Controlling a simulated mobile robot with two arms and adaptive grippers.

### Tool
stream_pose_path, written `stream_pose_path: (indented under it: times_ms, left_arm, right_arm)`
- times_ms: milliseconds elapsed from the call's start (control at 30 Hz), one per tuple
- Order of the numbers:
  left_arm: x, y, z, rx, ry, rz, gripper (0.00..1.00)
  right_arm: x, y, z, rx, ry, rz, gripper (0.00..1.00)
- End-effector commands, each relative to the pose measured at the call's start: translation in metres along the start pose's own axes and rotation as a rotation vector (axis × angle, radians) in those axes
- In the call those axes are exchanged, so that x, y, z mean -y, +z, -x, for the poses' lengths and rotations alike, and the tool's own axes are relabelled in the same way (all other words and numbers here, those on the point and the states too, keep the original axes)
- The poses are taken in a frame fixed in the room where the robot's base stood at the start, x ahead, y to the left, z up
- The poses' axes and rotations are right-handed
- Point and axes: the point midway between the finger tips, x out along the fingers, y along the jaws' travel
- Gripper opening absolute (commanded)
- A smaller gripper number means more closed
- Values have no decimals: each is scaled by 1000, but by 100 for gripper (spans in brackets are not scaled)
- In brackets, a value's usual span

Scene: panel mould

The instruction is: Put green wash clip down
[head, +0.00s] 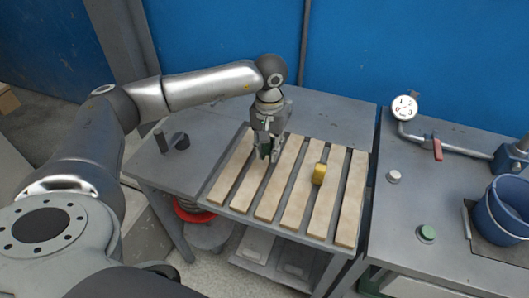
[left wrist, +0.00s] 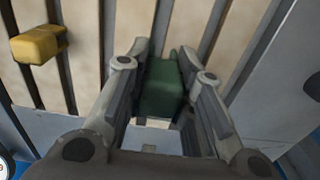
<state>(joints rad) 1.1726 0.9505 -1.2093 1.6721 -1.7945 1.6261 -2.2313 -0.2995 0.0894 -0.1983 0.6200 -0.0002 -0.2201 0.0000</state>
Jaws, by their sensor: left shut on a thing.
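The green wash clip (left wrist: 161,88) is a dark green block between the fingers of my left gripper (left wrist: 165,75). In the head view my left gripper (head: 268,156) points down over the left part of the slatted wooden rack (head: 293,163), and only a little of the green clip (head: 265,148) shows between its fingers. The gripper is shut on the clip. I cannot tell whether the clip touches the slats. My right gripper is not in view.
A yellow block (head: 319,174) stands on the slats to the right, apart from my left gripper; it also shows in the left wrist view (left wrist: 38,46). A gauge with pipe (head: 404,108) and a blue bucket (head: 502,212) are on the right table.

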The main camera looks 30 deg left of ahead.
Motion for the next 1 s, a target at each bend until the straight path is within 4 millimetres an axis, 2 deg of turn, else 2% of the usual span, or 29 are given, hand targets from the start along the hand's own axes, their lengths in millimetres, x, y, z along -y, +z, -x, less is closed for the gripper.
stream_pose_path:
  times_ms: [100, 333, 533, 933, 967, 1000]
  left_arm:
    - [9, -8, -13, 1, 0, 1, 3]
    - [19, -17, -30, 1, -1, 2, 3]
    - [18, -17, -56, 1, 0, -1, 3]
    - [18, -17, -65, -1, 1, 0, 3]
    - [18, -17, -64, -1, 1, 0, 25]
    - [18, -17, -63, -1, 1, 0, 30]
  right_arm:
    - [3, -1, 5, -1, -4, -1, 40]
    - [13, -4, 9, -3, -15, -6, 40]
    - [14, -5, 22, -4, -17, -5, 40]
    - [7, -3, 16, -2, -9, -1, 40]
    - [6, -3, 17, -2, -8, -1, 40]
    - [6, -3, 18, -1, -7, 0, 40]
